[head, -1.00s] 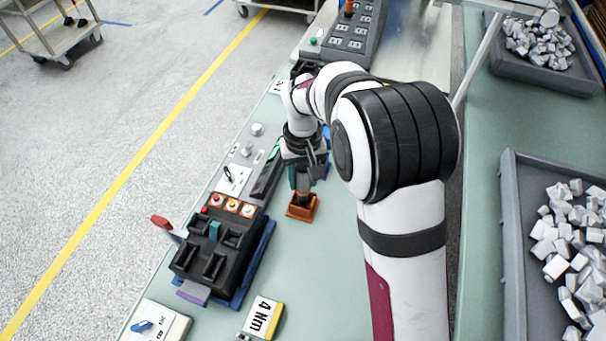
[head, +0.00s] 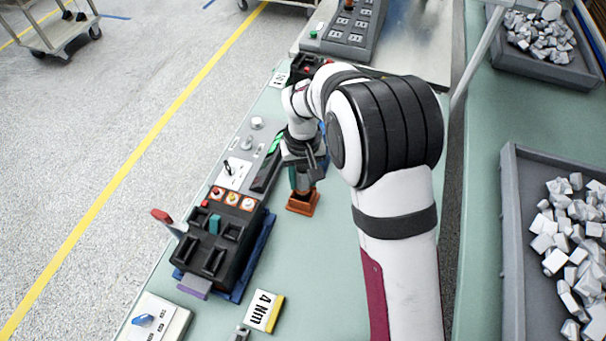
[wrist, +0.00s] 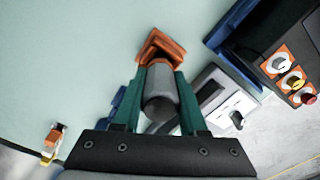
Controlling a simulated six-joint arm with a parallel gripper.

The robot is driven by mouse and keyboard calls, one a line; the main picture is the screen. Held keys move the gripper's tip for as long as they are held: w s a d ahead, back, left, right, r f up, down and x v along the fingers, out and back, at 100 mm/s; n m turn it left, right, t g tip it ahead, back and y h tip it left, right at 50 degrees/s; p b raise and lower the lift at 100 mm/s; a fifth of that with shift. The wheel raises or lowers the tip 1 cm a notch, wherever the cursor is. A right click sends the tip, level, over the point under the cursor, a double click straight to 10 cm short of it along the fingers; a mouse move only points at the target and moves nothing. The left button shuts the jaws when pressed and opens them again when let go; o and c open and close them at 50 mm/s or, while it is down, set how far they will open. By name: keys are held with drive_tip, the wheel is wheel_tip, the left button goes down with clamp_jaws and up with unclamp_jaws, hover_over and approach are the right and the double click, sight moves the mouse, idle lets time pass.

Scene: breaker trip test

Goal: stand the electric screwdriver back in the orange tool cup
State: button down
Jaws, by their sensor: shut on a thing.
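The orange tool cup (head: 302,204) stands on the green bench, right of the black breaker fixture. It shows at the top middle of the wrist view (wrist: 161,45). My gripper (head: 303,181) is right above the cup, its green fingers (wrist: 160,88) shut on the electric screwdriver. The screwdriver (wrist: 160,100) shows as a grey cylinder seen from its end, close to upright. Its far end meets the cup's mouth in the wrist view. The fingers and the cup's wall hide how deep it sits.
The black breaker fixture (head: 218,240) with a red lever stands left of the cup. A control panel (head: 236,172) lies behind it. A "4 Nm" block (head: 263,312) is in front. Grey bins (head: 513,235) of white parts are at right.

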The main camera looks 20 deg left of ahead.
drive_tip(key=shift+f, duration=0.2)
drive_tip(key=shift+c, duration=1.9)
unclamp_jaws()
wheel_tip(320, 180, up, 16)
drive_tip(key=shift+f, duration=0.15)
drive_tip(key=s+d+r+m+y, duration=0.1)
drive_tip(key=s+d+r+m, duration=0.2)
drive_tip(key=s+d+m, duration=0.75)
drive_tip(key=s+d+f+m, duration=0.1)
drive_tip(key=s+d+f, duration=0.3)
drive_tip(key=s+d, duration=0.6)
drive_tip(key=s, duration=0.3)
drive_tip(key=shift+y, duration=0.4)
